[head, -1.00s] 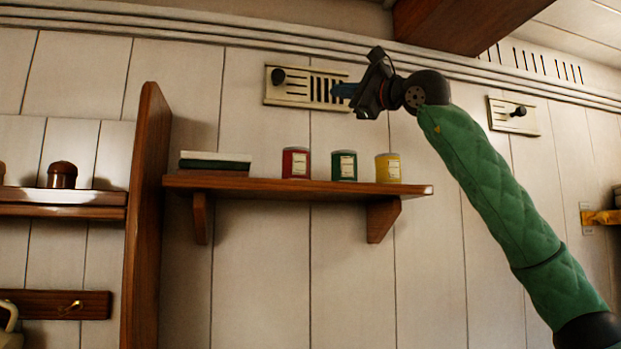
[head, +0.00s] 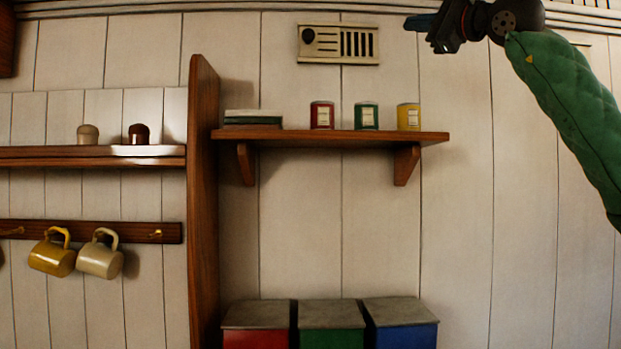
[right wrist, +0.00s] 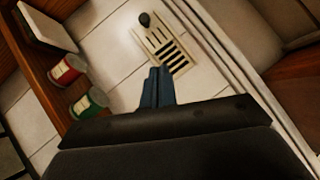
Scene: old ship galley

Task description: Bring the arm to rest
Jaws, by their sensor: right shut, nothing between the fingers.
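My right gripper (head: 418,23) is at the top right of the head view, raised above and to the right of the wall shelf. Its blue fingers point left toward the wall vent. In the right wrist view the fingers (right wrist: 157,87) are together, with nothing between them. My right arm (head: 568,105), in a green quilted sleeve, reaches up from the right edge of the head view. The gripper is apart from the vent and the cans. My left gripper is not in view.
A slotted wall vent (head: 338,44) with a dark knob is above a wooden shelf (head: 330,137). The shelf bears a red can (head: 322,115), a green can (head: 366,116), a yellow can (head: 408,117) and books (head: 253,118). Mugs (head: 100,255) hang at left. Lidded bins (head: 331,312) stand below.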

